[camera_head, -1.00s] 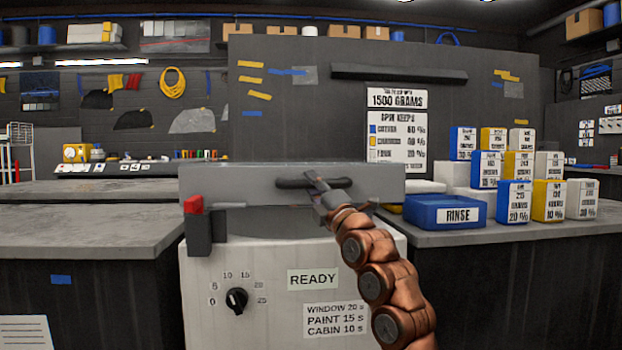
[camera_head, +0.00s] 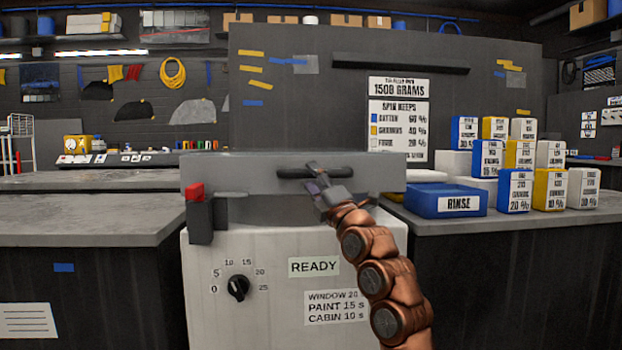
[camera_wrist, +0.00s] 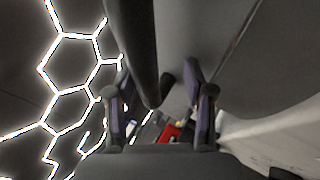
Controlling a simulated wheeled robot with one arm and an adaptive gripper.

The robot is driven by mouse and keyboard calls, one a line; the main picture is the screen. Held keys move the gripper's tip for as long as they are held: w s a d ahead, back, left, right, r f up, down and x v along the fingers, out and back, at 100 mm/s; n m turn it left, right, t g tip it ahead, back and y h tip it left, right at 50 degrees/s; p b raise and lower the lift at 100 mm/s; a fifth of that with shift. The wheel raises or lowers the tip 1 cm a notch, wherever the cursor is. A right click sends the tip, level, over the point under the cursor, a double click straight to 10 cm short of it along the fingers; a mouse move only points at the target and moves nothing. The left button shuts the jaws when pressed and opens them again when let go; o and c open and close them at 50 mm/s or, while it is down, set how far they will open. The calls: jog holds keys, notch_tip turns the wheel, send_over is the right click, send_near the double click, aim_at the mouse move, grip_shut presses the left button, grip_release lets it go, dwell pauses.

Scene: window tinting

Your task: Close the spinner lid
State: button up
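The spinner is a white cabinet (camera_head: 213,300) with a dial and a READY label. Its grey lid (camera_head: 235,172) shows above the cabinet as a wide slab with a dark bar handle (camera_head: 285,173). A darker grey band lies between lid and cabinet; I cannot tell the lid's exact angle. My gripper (camera_head: 314,168) is at the middle of the handle. In the wrist view its two fingers (camera_wrist: 160,105) stand apart, with the dark handle bar (camera_wrist: 136,45) running between or just in front of them. Contact with the bar cannot be told.
A red-topped grey block (camera_head: 200,215) is at the cabinet's upper left. Counters flank the spinner on the left (camera_head: 80,218) and right (camera_head: 540,222). The right one bears a blue RINSE tray (camera_head: 425,201) and several labelled blocks (camera_head: 516,190).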

jog(key=shift+s+r, duration=0.1)
jog(key=shift+r, duration=0.15)
jog(key=shift+a+r, duration=0.1)
jog(key=shift+r, duration=4.8)
